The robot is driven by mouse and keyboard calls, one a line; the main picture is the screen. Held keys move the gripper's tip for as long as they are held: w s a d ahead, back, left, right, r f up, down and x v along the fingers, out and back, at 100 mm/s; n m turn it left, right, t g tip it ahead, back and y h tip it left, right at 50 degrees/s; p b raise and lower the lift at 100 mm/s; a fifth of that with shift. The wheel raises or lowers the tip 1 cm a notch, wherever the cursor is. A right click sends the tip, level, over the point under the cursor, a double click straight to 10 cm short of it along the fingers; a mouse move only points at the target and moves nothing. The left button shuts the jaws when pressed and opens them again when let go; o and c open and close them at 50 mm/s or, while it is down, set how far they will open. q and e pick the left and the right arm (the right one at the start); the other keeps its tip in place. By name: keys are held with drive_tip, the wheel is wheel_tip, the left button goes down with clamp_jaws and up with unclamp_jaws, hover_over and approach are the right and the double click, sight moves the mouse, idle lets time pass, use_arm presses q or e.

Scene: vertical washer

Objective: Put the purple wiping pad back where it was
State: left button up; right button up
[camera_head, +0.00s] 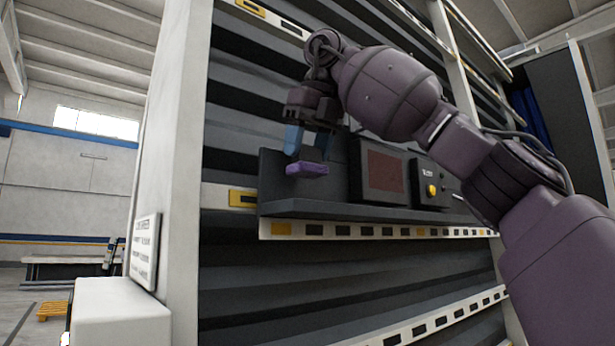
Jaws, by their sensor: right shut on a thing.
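The purple wiping pad (307,169) is in the middle of the head view, in front of the dark shelf (300,207). My right gripper (306,148) comes in from the right and points down, its bluish fingers shut on the pad. The pad is above the left part of the shelf's ledge, with the shelf's dark back panel behind it. A gap shows between the pad and the ledge in the picture; the exact distance is hard to tell. My left gripper is not in the view.
On the shelf, right of the pad, stand a dark box with a reddish panel (383,171) and a black box with a yellow knob (431,189). The ledge's left part looks clear. A white post (172,140) with a sign (145,250) stands at left.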

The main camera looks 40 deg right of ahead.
sight(307, 176)
drive_tip(key=shift+f, duration=2.45)
drive_tip(key=shift+a, duration=0.1)
drive_tip(key=o, duration=0.8)
drive_tip(key=shift+f, duration=0.1)
drive_tip(key=v, duration=0.5)
drive_tip(key=shift+s+a+r, duration=0.1)
drive_tip(key=shift+a+r, duration=0.2)
drive_tip(key=shift+v, duration=2.55)
drive_tip(key=shift+f, duration=0.1)
